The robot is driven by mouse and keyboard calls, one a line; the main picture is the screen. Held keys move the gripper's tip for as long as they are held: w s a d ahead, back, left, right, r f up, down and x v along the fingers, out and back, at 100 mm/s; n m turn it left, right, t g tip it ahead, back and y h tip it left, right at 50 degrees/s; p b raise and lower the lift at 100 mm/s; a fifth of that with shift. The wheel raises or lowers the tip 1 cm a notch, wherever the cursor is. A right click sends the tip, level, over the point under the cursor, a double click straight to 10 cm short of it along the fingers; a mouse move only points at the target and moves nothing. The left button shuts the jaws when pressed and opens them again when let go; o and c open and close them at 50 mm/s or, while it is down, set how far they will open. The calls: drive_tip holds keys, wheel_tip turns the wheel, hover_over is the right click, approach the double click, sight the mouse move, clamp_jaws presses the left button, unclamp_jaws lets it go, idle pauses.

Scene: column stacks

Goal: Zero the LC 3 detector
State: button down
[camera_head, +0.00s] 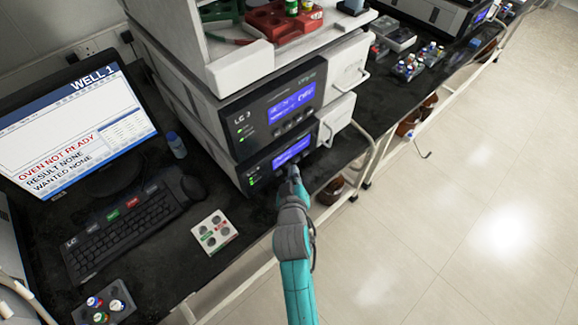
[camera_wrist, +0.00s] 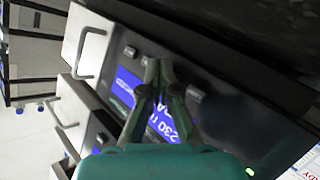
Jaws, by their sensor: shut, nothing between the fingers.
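The LC 3 stack stands on the black bench in the head view. Its upper module (camera_head: 275,105) carries the LC 3 label and a lit blue display. The lower module (camera_head: 262,163) has another blue display (camera_head: 291,151) and green lights at its left. My gripper (camera_head: 293,172) is at the front of this lower module, just below its display. In the wrist view my gripper (camera_wrist: 157,66) is shut and empty, its fingers crossing in front of a blue display (camera_wrist: 128,84) reading partly "230". Small buttons (camera_wrist: 193,93) sit beside the display. I cannot tell whether the fingertips touch the panel.
A monitor (camera_head: 75,130) shows "WELL 1", "OVEN NOT READY", "RESULT NONE", "WANTED NONE". A keyboard (camera_head: 120,232), mouse (camera_head: 184,187) and white tray (camera_head: 214,233) lie left of my arm. Pull handles (camera_head: 352,80) stick out at the stack's right. The floor at right is clear.

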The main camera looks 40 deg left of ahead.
drive_tip(key=shift+d, duration=0.7)
drive_tip(key=shift+d, duration=0.1)
drive_tip(key=shift+s+d, duration=0.15)
drive_tip(key=shift+d, duration=1.05)
drive_tip(key=shift+s+d, duration=0.1)
drive_tip(key=shift+d, duration=1.1)
drive_tip(key=s+d+f+m+t+h, duration=0.1)
drive_tip(key=s+d+f+m, duration=0.15)
drive_tip(key=d, duration=0.65)
drive_tip(key=s+d+f+m+t+h, duration=0.1)
drive_tip(key=s+d, duration=0.3)
drive_tip(key=d, duration=0.5)
drive_tip(key=s+d+f+m+h, duration=0.2)
drive_tip(key=s+d, duration=0.1)
drive_tip(key=d, duration=0.6)
drive_tip(key=s+d+r+m+t+h, duration=0.1)
drive_tip(key=s+d+r+m+h, duration=0.2)
drive_tip(key=s+d, duration=0.5)
drive_tip(key=s+d+r+m+t+h, duration=0.1)
drive_tip(key=s+d+r+m, duration=0.4)
drive_tip(key=s, duration=0.7)
wheel_tip(320, 180, up, 3)
drive_tip(key=d+h, duration=0.1)
drive_tip(key=d, duration=0.1)
drive_tip(key=shift+s+d+r+h, duration=0.15)
drive_tip(key=shift+d+h, duration=0.2)
drive_tip(key=shift+h, duration=0.05)
